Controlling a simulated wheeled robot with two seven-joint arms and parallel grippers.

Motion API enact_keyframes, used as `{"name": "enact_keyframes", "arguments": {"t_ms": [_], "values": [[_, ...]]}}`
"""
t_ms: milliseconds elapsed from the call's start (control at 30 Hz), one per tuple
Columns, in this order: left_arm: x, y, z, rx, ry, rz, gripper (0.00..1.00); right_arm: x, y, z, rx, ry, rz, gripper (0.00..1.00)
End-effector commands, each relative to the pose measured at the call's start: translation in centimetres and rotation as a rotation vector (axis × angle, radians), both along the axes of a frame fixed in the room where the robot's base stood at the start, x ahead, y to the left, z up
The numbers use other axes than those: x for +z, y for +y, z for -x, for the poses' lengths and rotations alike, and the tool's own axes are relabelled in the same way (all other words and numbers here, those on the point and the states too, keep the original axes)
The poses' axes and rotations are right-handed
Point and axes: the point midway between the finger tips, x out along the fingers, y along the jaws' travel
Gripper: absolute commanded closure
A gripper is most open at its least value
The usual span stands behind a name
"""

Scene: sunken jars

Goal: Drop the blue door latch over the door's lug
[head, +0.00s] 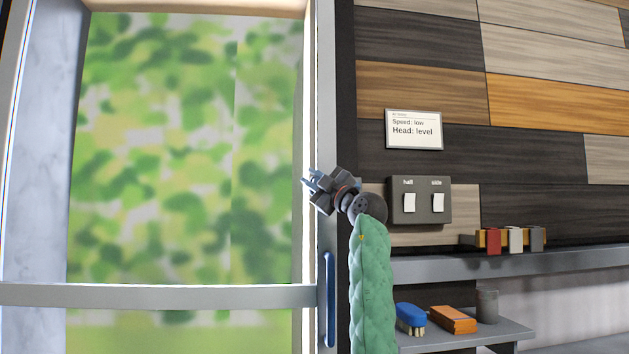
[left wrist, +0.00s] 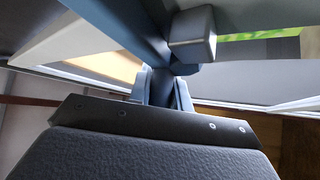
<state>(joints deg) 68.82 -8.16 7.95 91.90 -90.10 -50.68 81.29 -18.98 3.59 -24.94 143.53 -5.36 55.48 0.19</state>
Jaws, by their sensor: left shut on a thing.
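My left gripper (head: 318,185) is at the door's right edge, beside the frame, and is shut on a blue piece, which I take to be the door latch (head: 309,181). Little of it shows in the head view because the gripper covers it. In the left wrist view a blue-grey bar (left wrist: 125,22) runs down to the gripper's fingers (left wrist: 165,88). A grey block (left wrist: 193,36) is close beside the bar and may be the lug; I cannot tell whether they touch. My right gripper is not in view.
The glass door has a grey crossbar (head: 160,296) and an upright blue handle (head: 330,298). Right of the frame are a switch plate (head: 420,217), a notice (head: 414,129) and a shelf (head: 560,260) with small blocks. A blue brush (head: 410,318) and an orange block (head: 453,319) sit lower.

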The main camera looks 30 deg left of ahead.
Motion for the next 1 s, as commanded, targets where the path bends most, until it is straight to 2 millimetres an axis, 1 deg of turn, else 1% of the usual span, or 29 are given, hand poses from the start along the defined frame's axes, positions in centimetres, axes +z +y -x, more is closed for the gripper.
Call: {"name": "enact_keyframes", "arguments": {"t_ms": [100,300,467,800,833,900,933,1000], "values": [[-0.7,0.1,0.1,0.000,-0.027,0.039,1.00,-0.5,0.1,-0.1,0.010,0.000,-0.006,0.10],[-1.3,0.2,0.1,0.000,-0.055,0.082,1.00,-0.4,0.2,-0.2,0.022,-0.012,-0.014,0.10],[-1.4,0.2,0.1,0.000,-0.063,0.095,1.00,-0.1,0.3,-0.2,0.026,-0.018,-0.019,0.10],[-1.5,0.2,0.1,0.000,-0.064,0.097,1.00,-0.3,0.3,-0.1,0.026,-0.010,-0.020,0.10],[-1.5,0.2,0.1,0.000,-0.064,0.097,0.75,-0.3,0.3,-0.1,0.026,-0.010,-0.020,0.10],[-1.5,0.2,0.1,0.000,-0.064,0.097,0.61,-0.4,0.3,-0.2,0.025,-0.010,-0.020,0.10],[-1.5,0.2,0.1,0.000,-0.064,0.097,0.59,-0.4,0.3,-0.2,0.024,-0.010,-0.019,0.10],[-1.5,0.2,0.1,0.000,-0.064,0.096,0.59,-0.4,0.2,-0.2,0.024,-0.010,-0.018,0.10]]}}
